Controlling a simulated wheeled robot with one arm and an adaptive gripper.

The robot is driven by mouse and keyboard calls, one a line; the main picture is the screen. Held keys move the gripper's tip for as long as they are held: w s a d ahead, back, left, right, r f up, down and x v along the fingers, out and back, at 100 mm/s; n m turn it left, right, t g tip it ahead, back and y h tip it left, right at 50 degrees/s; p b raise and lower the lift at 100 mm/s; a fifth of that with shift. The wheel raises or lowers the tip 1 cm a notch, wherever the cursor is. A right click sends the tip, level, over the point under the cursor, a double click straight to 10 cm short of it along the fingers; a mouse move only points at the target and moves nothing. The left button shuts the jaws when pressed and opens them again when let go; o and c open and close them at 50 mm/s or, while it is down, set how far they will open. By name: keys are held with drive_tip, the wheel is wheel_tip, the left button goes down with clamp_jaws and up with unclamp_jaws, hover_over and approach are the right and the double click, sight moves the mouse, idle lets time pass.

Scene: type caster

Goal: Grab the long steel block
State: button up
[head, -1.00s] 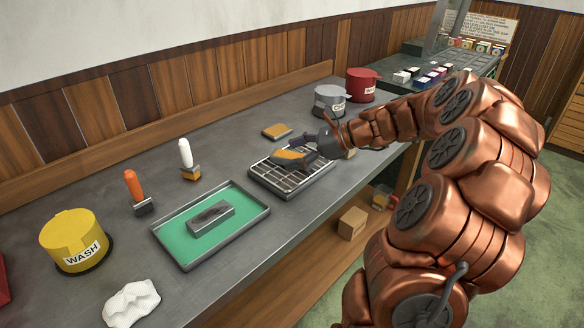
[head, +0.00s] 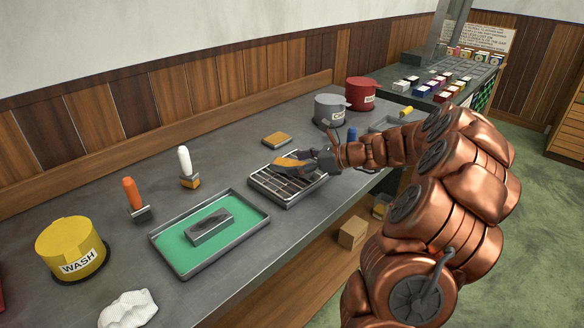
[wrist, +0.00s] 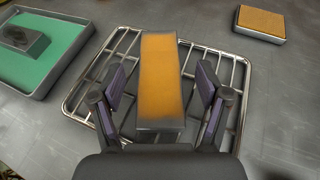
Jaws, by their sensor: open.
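A long block with steel sides and an orange top (wrist: 160,75) lies on a wire rack (wrist: 75,100), near the middle of the wrist view. In the head view its orange top (head: 285,162) shows at the rack (head: 270,190), partly hidden by my gripper (head: 306,160). My gripper (wrist: 162,85) is open, with one finger on each side of the block and gaps showing between. A shorter steel block with a dark top (head: 209,226) lies in the green-floored tray (head: 256,232); it also shows in the wrist view (wrist: 25,40).
A small orange-topped block (head: 277,139) lies behind the rack. Orange-handled (head: 132,193) and white-handled (head: 184,160) tools, a yellow WASH pot (head: 70,248) and a crumpled cloth (head: 128,308) stand left. Grey (head: 330,110) and red (head: 361,94) pots stand at the back right.

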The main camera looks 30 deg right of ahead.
drive_tip(key=shift+w+a+f, duration=0.2)
drive_tip(key=shift+w+a, duration=0.15)
drive_tip(key=shift+w, duration=0.05)
drive_tip(key=shift+c, duration=0.2)
clamp_jaws()
idle(0.3)
